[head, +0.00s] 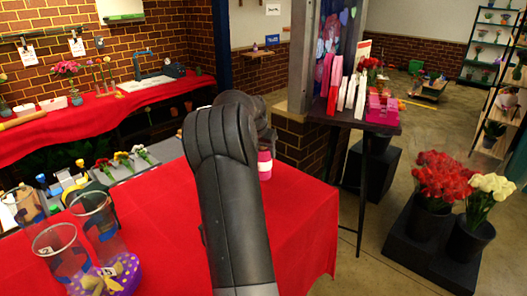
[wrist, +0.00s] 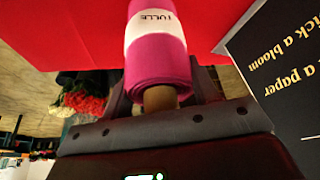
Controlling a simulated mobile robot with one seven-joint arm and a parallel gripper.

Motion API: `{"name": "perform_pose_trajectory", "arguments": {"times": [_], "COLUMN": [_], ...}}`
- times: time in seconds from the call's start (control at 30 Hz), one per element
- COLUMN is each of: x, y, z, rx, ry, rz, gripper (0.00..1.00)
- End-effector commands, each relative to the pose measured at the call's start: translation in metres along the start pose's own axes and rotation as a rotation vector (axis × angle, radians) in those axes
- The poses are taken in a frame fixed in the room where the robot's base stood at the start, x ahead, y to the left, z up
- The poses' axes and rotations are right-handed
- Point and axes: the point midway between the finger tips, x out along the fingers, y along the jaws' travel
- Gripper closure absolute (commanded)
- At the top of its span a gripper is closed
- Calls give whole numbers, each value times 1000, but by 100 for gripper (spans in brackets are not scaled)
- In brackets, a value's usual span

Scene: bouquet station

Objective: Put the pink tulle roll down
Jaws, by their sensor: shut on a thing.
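The pink tulle roll (wrist: 158,62) is in my gripper (wrist: 162,88), with a white band reading "TULLE" around it and a brown core end toward the wrist camera. The dark fingers stand on both sides of the roll and are shut on it. In the head view the roll (head: 265,166) shows just right of my arm, which hides part of it and most of the gripper. The roll is over or at the red-covered table (head: 305,215). I cannot tell whether it touches the cloth.
Clear cups (head: 62,250) and a purple dotted item (head: 120,275) stand at the table's left. Flowers lie on a grey tray (head: 130,170) behind them. A dark sign (wrist: 285,75) is at the right in the wrist view. The table's right front is bare.

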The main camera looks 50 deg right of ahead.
Motion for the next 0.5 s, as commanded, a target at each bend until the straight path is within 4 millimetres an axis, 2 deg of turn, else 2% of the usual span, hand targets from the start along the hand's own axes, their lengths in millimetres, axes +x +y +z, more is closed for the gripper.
{"name": "perform_pose_trajectory", "arguments": {"times": [0.17, 0.2, 0.43, 0.5], "x": [3, 3, 2, 2], "y": [0, 0, 0, 0], "z": [1, 1, 1, 1], "rx": [0, 0, 0, 0], "ry": [0, 0, 0, 0], "rz": [0, 0, 0, 0], "gripper": [70, 43, 24, 24]}}
